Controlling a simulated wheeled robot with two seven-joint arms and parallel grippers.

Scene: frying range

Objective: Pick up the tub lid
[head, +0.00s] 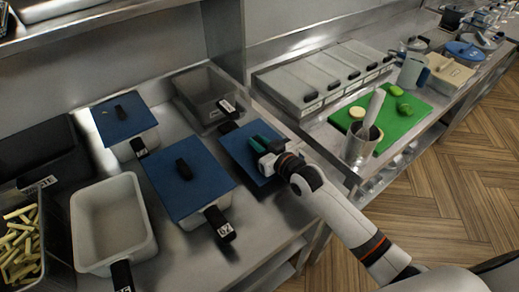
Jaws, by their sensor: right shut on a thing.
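A blue tub lid (239,139) is at the right end of the left counter, under my right gripper (262,146). My right gripper is shut on this lid near its middle, and the gripper hides the lid's handle. I cannot tell whether the lid rests on something or hangs just above the counter. Two more blue lids with black knobs, a larger one (166,176) and a smaller one (107,128), sit on pale tubs to the left. My left gripper is not in view.
An open white tub (151,238) and a bin of fries (38,248) stand at the front left. A grey open tub (207,112) stands behind. To the right are a metal cup (356,148) and a green cutting board (420,108). Steel counter shows between the tubs.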

